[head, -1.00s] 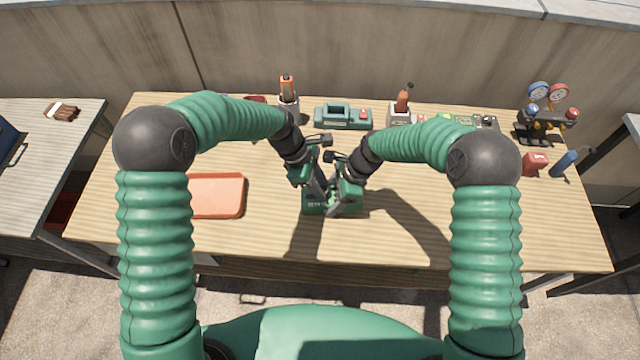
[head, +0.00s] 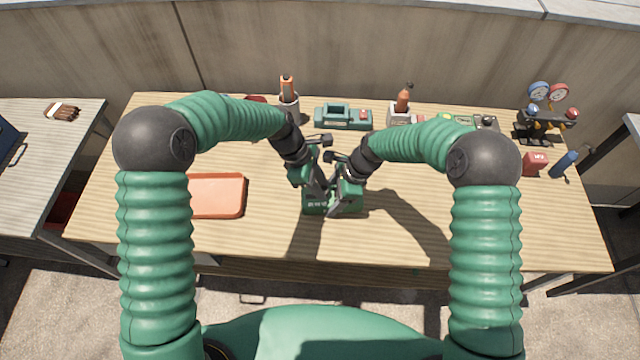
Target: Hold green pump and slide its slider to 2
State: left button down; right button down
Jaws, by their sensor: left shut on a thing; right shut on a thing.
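The green pump (head: 316,207) stands on the wooden table, a little left of the middle, partly covered by my grippers. My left gripper (head: 316,188) comes down on its left part and is shut on the pump. My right gripper (head: 337,193) is beside it on the right, shut on a part of the pump that looks like its slider. The slider itself and its number marks are hidden or too small to read.
An orange tray (head: 217,196) lies to the left on the table (head: 420,245). At the back stand a green device (head: 343,117), two holders with orange-handled tools (head: 288,90) and a gauge manifold (head: 545,120). A red block (head: 535,164) and a blue bottle (head: 563,164) are at the right.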

pick_arm(q)
jog(key=shift+w+a, duration=0.1)
jog(key=shift+a, duration=0.95)
jog(key=c, duration=1.1)
grip_release()
jog(key=shift+s, duration=0.2)
jog(key=shift+c, duration=0.2)
jog(key=v, duration=1.2)
